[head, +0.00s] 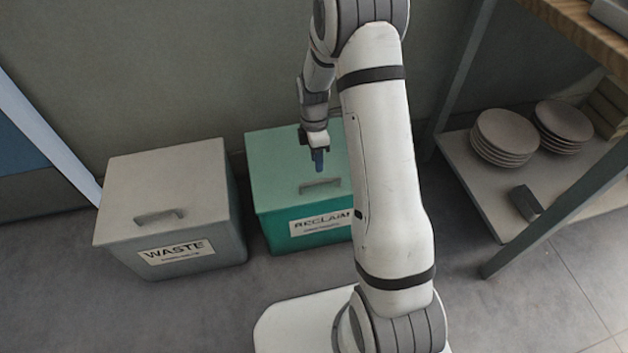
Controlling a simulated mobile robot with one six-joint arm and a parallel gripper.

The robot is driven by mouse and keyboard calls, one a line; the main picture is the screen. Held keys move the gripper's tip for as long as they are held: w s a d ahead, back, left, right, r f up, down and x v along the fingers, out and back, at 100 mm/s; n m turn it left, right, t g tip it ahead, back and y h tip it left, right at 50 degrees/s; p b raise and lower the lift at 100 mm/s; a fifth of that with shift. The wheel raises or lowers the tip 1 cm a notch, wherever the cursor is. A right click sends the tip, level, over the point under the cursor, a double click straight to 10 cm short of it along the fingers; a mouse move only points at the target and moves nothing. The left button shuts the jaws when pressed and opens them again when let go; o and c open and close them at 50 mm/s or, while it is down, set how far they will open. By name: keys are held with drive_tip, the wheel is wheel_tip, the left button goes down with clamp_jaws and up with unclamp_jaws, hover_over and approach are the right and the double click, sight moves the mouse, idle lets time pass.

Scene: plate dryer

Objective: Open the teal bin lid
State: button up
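The teal bin (283,239) stands on the floor in the middle of the head view, labelled "RECLAIM". Its teal lid (276,177) is closed and has a low bar handle (320,186) near the front edge. My gripper (318,160) hangs above the lid, pointing down, behind the handle in the picture and apart from it as far as I can see. The fingers look small and close together, and I cannot tell whether they are open. My arm hides the right part of the bin and lid.
A grey bin (190,238) labelled "WASTE" stands left of the teal bin, its lid closed. A shelf (480,185) with plate stacks (503,137) and a small dark block (525,203) is at the right. A wall (180,90) is close behind the bins. Floor in front is clear.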

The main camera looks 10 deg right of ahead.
drive_tip(key=f+b, duration=0.1)
drive_tip(key=f, duration=0.2)
drive_tip(key=s+f+b, duration=0.1)
drive_tip(key=f, duration=0.2)
drive_tip(key=shift+s+f, duration=0.15)
clamp_jaws()
idle(0.3)
